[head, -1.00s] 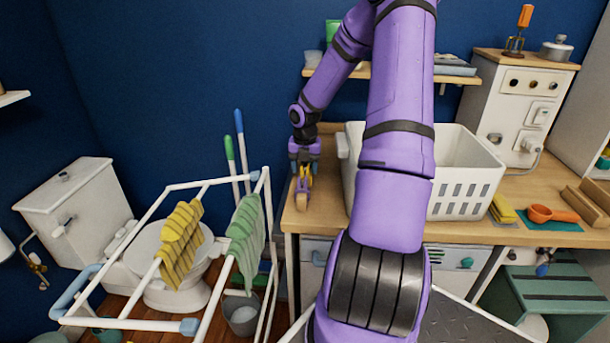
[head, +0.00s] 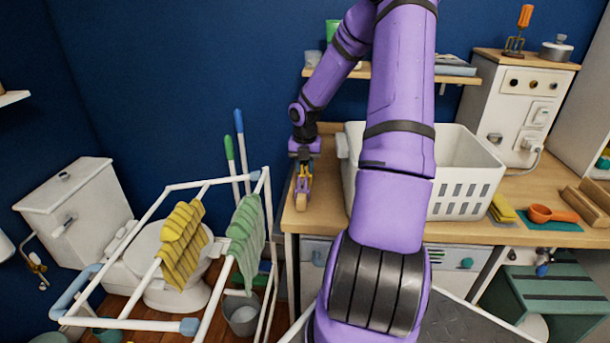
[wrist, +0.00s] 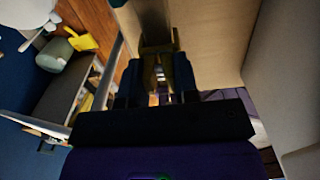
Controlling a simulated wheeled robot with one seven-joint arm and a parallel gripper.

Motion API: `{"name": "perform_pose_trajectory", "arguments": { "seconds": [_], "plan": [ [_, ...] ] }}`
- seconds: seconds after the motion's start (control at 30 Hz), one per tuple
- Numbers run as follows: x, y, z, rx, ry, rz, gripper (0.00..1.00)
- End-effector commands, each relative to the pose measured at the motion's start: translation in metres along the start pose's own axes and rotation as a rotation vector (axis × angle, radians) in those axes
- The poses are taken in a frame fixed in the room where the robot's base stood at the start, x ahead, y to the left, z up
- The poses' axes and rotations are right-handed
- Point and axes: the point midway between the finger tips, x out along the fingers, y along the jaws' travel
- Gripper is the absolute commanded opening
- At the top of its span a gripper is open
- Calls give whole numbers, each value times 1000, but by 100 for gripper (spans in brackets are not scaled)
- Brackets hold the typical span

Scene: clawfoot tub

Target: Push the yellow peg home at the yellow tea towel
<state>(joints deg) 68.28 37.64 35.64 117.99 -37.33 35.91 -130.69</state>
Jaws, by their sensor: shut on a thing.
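The yellow tea towel (head: 181,252) hangs in folds over a bar of the white drying rack, left of the counter. My gripper (head: 303,182) points down at the left end of the wooden counter, well right of the towel. It is shut on the yellow peg (head: 309,170), which is partly hidden by the fingers. In the wrist view the peg (wrist: 182,72) shows dark yellow between the fingers, in shadow. A tan piece (head: 301,200) shows just below the fingertips; I cannot tell whether it is separate from the peg.
A green towel (head: 246,230) hangs on the white rack (head: 200,183), between the yellow towel and the counter. A white basket (head: 460,190) stands on the counter (head: 325,215) right of my gripper. A toilet (head: 75,205) stands behind the rack, and two handles rise beside it.

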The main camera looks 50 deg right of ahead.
Motion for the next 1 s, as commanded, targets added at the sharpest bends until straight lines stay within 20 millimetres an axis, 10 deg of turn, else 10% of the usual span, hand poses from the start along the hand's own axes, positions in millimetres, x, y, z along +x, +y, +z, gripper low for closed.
{"name": "perform_pose_trajectory", "arguments": {
  "seconds": [1.0],
  "plan": [
    [-26,0,0,0,-1,0,0]
  ]
}}
